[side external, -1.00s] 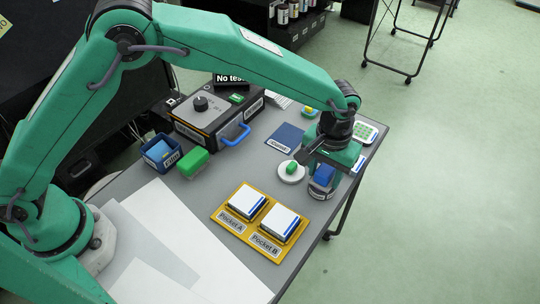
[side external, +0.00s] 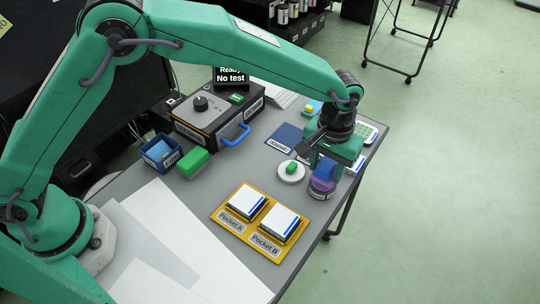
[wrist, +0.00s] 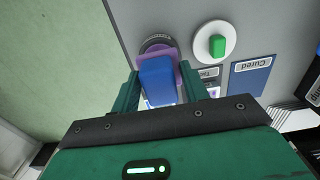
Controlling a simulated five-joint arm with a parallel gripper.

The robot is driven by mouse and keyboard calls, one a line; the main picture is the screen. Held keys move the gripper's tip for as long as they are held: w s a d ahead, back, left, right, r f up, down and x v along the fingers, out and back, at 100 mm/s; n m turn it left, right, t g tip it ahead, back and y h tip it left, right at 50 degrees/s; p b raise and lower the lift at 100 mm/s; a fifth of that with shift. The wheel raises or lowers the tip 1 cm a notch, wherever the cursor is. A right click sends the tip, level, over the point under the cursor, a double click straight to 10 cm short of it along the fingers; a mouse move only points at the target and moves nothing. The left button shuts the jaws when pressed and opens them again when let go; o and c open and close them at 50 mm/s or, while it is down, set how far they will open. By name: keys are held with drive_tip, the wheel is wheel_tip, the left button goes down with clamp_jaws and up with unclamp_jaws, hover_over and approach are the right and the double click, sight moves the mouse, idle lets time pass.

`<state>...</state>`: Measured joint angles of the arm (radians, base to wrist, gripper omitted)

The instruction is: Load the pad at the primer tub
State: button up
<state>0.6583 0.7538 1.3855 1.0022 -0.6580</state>
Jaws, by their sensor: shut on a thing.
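My gripper (side external: 323,160) is at the right side of the table, shut on the blue block of the pad (wrist: 157,80). In the wrist view my gripper (wrist: 158,88) has one finger on each side of this block. A round tub (side external: 322,191), purple with a pale label band, is directly under the block. In the wrist view a dark ring-shaped rim (wrist: 157,41) and purple (wrist: 181,58) show around the block's far end. The pad's underside is hidden, so I cannot tell whether it touches the tub's contents.
A white disc with a green block (side external: 291,168) stands just left of the tub. A yellow tray (side external: 218,213) has Pocket A and Pocket B, each holding a white block. A blue Cured mat (side external: 287,133) lies behind. The table's right edge is close.

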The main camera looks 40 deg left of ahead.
sight(324, 159)
drive_tip(key=shift+r, duration=2.5)
drive_tip(key=shift+w+a+r, duration=0.2)
drive_tip(key=shift+a, duration=0.3)
drive_tip(key=s+a+r, duration=0.1)
drive_tip(key=a+r, duration=0.1)
drive_tip(key=a, duration=0.9)
drive_tip(key=s+a+r, duration=0.1)
drive_tip(key=a+r, duration=0.2)
drive_tip(key=a, duration=0.8)
drive_tip(key=s+a+r, duration=0.2)
drive_tip(key=a+r, duration=0.1)
drive_tip(key=a, duration=0.8)
